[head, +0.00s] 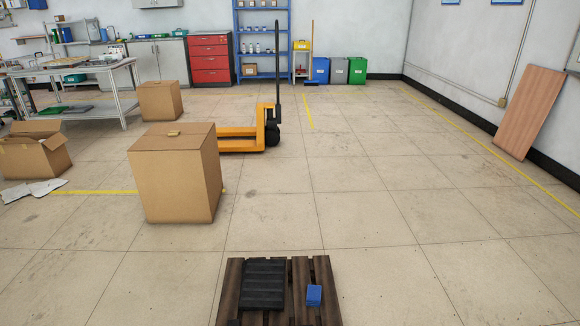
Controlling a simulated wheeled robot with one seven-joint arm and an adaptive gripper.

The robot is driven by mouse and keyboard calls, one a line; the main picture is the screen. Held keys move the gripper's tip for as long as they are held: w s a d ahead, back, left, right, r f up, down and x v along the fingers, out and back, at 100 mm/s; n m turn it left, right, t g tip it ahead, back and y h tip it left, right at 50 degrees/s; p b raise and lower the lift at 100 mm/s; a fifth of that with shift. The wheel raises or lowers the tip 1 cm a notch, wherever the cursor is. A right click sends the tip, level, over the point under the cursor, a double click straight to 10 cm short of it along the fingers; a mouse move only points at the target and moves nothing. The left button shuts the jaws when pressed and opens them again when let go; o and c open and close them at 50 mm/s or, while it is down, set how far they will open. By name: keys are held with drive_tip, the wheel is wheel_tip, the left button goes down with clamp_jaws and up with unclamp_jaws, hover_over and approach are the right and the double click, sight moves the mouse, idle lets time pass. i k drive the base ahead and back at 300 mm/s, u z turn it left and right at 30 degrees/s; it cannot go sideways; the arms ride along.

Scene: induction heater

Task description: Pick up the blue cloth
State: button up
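A small blue item (314,295) lies on the right part of a dark wooden pallet (326,284) at the bottom of the head view. It looks like a compact block, perhaps the folded blue cloth; it is too small to be sure. A black ribbed slab (263,284) lies to its left on the same pallet, apart from it. The near end of the pallet is cut off by the picture's edge. My gripper is not in view, and nothing is seen touching the blue item.
A large cardboard box (180,185) stands behind and left of the pallet. An orange pallet jack (243,137) stands behind it. White sheets (35,190) lie on the floor at left by an open box (33,157). A wooden board (530,112) leans at right. The floor right of the pallet is clear.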

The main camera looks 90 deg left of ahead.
sight(314, 298)
drive_tip(key=u, duration=3.1)
drive_tip(key=k, duration=1.3)
drive_tip(key=z, duration=0.2)
drive_tip(key=i, duration=1.7)
drive_tip(key=u, duration=0.5)
